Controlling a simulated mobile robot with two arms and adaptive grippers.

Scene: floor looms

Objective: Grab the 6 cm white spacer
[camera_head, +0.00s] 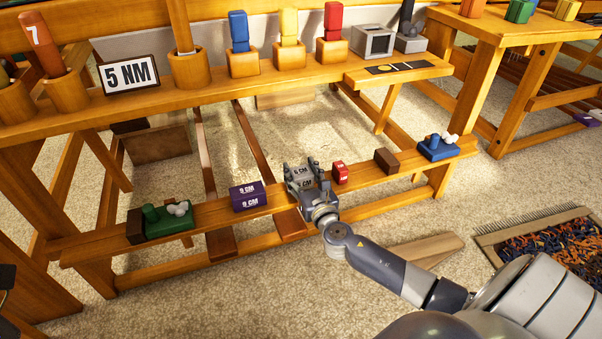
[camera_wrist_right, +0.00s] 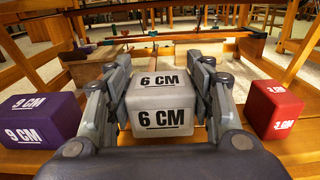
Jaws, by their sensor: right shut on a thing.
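The white spacer marked 6 CM (camera_wrist_right: 161,97) sits between the two fingers of my right gripper (camera_wrist_right: 162,92) in the right wrist view. The fingers are closed on its left and right sides. In the head view my right gripper (camera_head: 306,178) is at the low wooden beam, and the white spacer (camera_head: 302,181) shows partly between its fingers. The spacer appears to be at the beam's surface; whether it is lifted I cannot tell. My left gripper is not in view.
On the beam (camera_head: 280,196), a purple 9 CM spacer (camera_head: 248,196) is left of the gripper and a small red spacer (camera_head: 340,173) is right. A brown block (camera_head: 386,161) and a blue holder (camera_head: 438,148) stand farther right. An upper shelf (camera_head: 215,91) holds several coloured pieces.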

